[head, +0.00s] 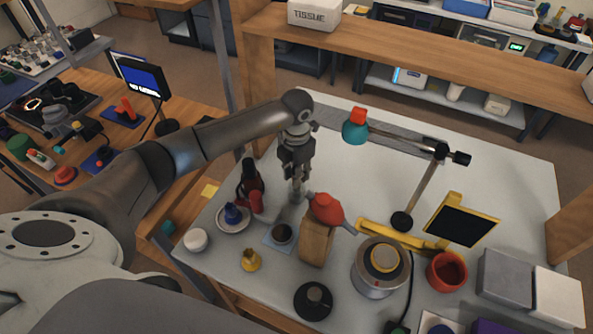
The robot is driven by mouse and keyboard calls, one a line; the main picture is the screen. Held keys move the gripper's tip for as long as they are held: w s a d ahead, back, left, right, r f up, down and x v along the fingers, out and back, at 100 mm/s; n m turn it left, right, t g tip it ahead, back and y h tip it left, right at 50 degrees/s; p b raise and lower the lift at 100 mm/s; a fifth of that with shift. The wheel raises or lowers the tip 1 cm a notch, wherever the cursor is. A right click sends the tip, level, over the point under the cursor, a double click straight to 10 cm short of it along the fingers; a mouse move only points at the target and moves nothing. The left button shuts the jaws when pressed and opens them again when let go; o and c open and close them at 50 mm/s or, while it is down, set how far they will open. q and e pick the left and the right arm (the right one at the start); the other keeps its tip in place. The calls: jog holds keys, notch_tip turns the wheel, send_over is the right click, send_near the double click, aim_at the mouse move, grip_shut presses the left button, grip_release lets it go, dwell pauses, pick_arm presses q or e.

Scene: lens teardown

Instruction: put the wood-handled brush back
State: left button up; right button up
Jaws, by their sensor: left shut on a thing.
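My left gripper (297,194) reaches down over the table from the left. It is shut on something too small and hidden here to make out. I cannot pick out the wood-handled brush for sure in this view. Just below the gripper, a small dark round cup (282,236) stands on a light blue mat (272,243). To the right of the gripper, a wooden block (315,243) has a red bulb-shaped thing (326,209) at its top. My right gripper is not in view.
Dark bottles (249,180) and a dish with a blue thing (233,218) stand left of the gripper. The back table has free room.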

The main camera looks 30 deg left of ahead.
pick_arm(q)
jog(key=shift+f, duration=0.2)
jog(key=o, duration=0.9)
